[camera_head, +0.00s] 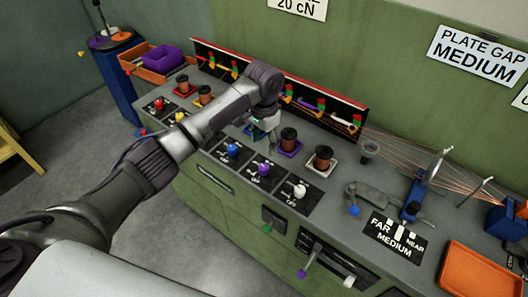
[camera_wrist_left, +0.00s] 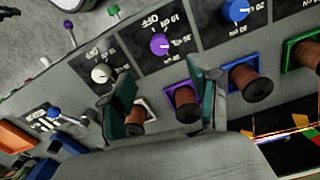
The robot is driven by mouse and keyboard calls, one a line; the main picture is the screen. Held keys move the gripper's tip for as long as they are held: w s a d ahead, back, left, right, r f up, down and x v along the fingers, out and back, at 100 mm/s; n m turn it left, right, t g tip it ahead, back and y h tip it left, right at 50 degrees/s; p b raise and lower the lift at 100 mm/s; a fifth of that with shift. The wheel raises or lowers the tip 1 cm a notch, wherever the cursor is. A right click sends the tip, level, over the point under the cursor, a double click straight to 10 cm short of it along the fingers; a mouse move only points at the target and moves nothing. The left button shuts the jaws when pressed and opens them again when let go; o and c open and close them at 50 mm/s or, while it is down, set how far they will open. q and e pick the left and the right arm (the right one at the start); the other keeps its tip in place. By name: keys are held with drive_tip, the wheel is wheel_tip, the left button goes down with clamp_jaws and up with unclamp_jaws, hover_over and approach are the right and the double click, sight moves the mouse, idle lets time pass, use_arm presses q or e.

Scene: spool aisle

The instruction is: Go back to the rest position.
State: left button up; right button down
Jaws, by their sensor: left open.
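My left arm reaches from the lower left across the grey bench in the head view. Its gripper (camera_head: 265,132) points down over the row of copper spools, just left of the spool on the purple tray (camera_head: 289,141). In the left wrist view the two green fingers of the gripper (camera_wrist_left: 160,88) stand wide apart with nothing held. The purple-tray spool (camera_wrist_left: 187,103) shows between them, and the white-tray spool (camera_wrist_left: 136,115) is partly behind one finger. The blue-tray spool (camera_wrist_left: 248,84) is beside the other finger. My right gripper is not in view.
Blue (camera_head: 232,150), purple (camera_head: 264,169) and white (camera_head: 300,191) knobs sit in front of the spools. A long black rack (camera_head: 345,112) stands behind. Orange wires, a blue clamp stand (camera_head: 412,205) and an orange tray (camera_head: 484,272) are to the right. Floor at lower left is clear.

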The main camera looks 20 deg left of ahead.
use_arm(q)
drive_tip(key=shift+r, duration=0.5)
